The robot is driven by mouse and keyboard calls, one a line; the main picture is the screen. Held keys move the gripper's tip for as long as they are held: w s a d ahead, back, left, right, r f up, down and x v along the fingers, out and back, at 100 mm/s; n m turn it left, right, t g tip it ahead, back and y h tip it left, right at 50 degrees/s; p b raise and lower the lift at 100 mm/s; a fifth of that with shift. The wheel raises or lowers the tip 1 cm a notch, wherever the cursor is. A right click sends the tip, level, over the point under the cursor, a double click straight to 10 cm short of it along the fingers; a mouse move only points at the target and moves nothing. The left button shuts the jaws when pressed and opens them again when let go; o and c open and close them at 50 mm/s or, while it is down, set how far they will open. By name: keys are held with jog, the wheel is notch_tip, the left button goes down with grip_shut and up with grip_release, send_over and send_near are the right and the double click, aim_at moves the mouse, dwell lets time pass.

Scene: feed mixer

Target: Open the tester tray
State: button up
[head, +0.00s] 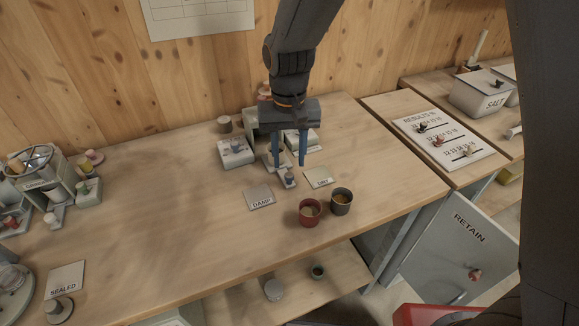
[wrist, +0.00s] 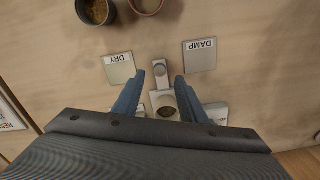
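The tester (head: 252,120) is a pale grey unit at the back of the bench, mostly hidden behind my gripper. Its tray (wrist: 162,97) reaches out toward the bench front as a narrow pale slide with a round dark-centred well and a small knob (wrist: 160,71) at its front end. The knob looks blue in the head view (head: 289,176). My gripper (head: 289,164) points down over the tray with its two blue fingers apart. In the wrist view the fingers (wrist: 160,76) stand either side of the knob, with gaps showing. I cannot tell whether either touches it.
DAMP (head: 260,198) and DRY (head: 319,178) cards lie in front of the tester. A red cup (head: 309,213) and a dark cup (head: 341,202) stand near the front edge. The bench's left middle is clear.

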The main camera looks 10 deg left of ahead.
jog(key=shift+r, duration=1.65)
jog(key=s+d+m, duration=0.1)
jog(key=s+d, duration=0.3)
jog(key=d, duration=0.9)
jog(key=s+d+m+t+b, duration=0.1)
jog(key=s+d, duration=0.4)
jog(key=d, duration=0.8)
jog(key=shift+s+f, duration=0.15)
jog(key=shift+f, duration=0.15)
